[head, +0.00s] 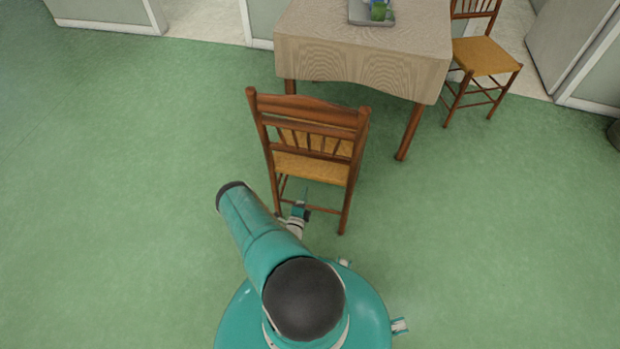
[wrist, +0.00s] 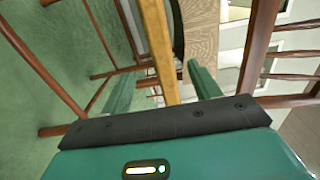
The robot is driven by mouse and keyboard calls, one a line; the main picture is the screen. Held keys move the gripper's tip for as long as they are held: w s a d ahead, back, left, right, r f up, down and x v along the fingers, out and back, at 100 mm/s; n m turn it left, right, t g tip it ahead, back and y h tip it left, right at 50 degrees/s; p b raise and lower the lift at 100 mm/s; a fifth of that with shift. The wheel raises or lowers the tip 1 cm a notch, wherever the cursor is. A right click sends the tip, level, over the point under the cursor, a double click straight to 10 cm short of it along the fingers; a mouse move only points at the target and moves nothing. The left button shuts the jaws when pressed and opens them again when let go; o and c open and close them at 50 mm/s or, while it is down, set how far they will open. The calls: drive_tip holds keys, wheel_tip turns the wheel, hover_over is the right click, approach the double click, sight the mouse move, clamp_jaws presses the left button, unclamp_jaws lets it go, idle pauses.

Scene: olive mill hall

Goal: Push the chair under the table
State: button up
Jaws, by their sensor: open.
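The wooden chair (head: 312,168) with a woven tan seat stands in front of the table, its slatted back towards me. Its seat looks mostly clear of the tabletop, with a short gap between. The table (head: 365,65) has a beige cloth and brown wooden legs.
A second matching chair (head: 484,56) stands at the table's right side. A grey tray (head: 356,16) with green and blue items is on the table. Pale low walls (head: 105,14) edge the back. The green floor left and right of the near chair is clear.

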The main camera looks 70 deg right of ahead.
sight(310, 178)
drive_tip(key=d, duration=0.3)
drive_tip(key=w+d, duration=0.1)
drive_tip(key=d, duration=0.3)
drive_tip(key=w+d, duration=0.1)
drive_tip(key=d, duration=0.2)
drive_tip(key=shift+d, duration=0.4)
clamp_jaws()
